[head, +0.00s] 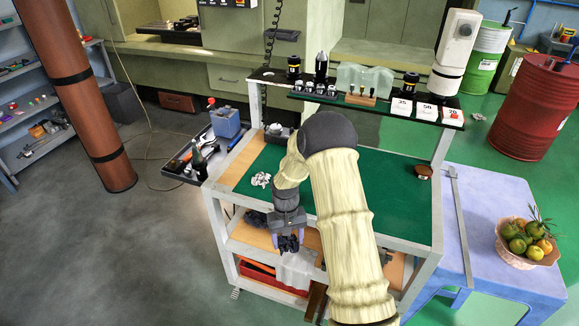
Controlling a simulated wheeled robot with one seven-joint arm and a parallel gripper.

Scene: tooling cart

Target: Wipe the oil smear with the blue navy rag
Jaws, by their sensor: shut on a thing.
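My gripper (288,236) hangs in front of the cart's near edge, pointing down. It is shut on a dark, bunched thing that looks like the navy rag (289,245). The rag is small in view and its blue is hard to make out. The cart's green mat (385,190) lies behind and to the right of the gripper. I cannot make out an oil smear on the part of the mat that shows. My arm hides the middle of the mat.
A crumpled white thing (260,180) lies on the mat's left part, and a brown round thing (424,171) at its right. A tool tray (180,170) is at the cart's left. A raised rack (450,115) spans the back. A blue table (500,220) with a fruit basket (527,255) stands right.

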